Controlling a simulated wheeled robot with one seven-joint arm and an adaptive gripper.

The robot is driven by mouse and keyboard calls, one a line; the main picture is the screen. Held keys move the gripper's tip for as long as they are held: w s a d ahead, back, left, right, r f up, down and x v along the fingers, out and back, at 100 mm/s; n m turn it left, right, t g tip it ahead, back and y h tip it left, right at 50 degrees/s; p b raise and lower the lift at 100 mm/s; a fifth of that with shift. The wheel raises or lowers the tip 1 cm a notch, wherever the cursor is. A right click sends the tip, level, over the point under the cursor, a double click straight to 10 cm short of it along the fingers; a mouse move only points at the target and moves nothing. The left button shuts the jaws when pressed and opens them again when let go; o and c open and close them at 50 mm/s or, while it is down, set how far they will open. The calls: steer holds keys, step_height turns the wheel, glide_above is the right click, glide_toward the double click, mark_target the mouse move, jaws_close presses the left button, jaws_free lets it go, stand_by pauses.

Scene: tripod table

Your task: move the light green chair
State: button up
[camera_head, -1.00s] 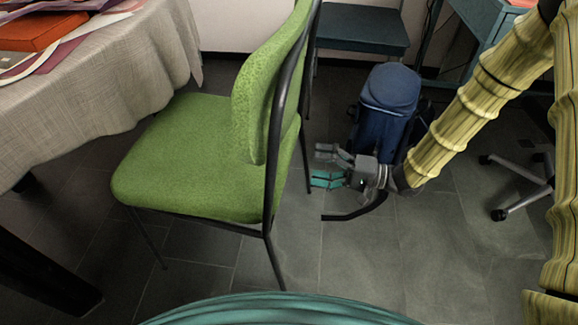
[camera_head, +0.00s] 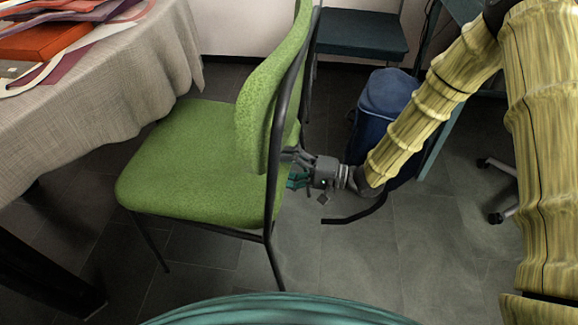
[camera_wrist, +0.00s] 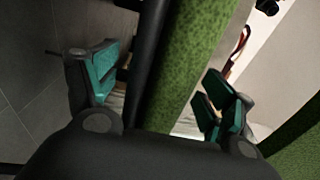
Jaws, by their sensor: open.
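The light green chair (camera_head: 190,160) stands upright on the grey floor in the head view, with a green seat and backrest and a dark frame. My gripper (camera_head: 290,168) is at the right side of the backrest, behind its dark upright, low near the seat level. In the wrist view the green backrest (camera_wrist: 195,65) and dark frame tube (camera_wrist: 146,65) lie between the spread teal fingers of my gripper (camera_wrist: 160,92). The gripper is open. The backrest's edge partly hides the fingertips in the head view, and I cannot tell whether they touch the chair.
A table with a beige cloth (camera_head: 110,95) stands at the left, close to the seat. A blue bin-like object (camera_head: 385,100) is behind my arm, and a dark chair (camera_head: 360,40) is at the back. A wheeled stand's feet (camera_head: 500,190) show at the right.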

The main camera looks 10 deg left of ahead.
jaws_close()
stand_by(0.3)
steer(key=shift+f, duration=0.3)
stand_by(0.3)
steer(key=shift+a, duration=0.1)
